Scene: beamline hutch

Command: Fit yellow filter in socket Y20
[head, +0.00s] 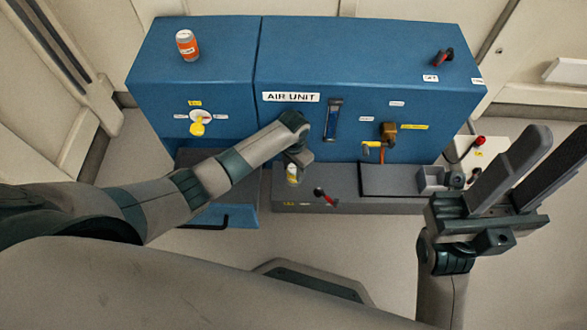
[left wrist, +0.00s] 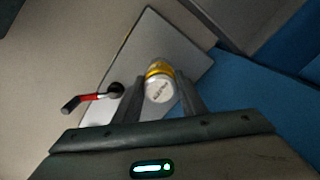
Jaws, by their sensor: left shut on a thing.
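My left gripper (head: 292,171) is shut on the yellow filter (head: 291,179), low over the left part of the grey ledge (head: 343,190). In the left wrist view, the filter (left wrist: 160,72) has a pale printed end and a yellow band, and sits between the two fingers. Socket Y20 cannot be made out; whether the filter touches the ledge is unclear. A small yellow label (head: 289,204) is on the ledge's front, too small to read. My right gripper (head: 562,140) is open and empty at the right, close to the camera.
A red-and-black lever (head: 325,197) stands on the ledge just right of the filter; it also shows in the left wrist view (left wrist: 88,100). Behind is the blue air unit (head: 350,85). An orange-and-white can (head: 187,45) stands on its top. A grey open box (head: 433,179) sits at the ledge's right end.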

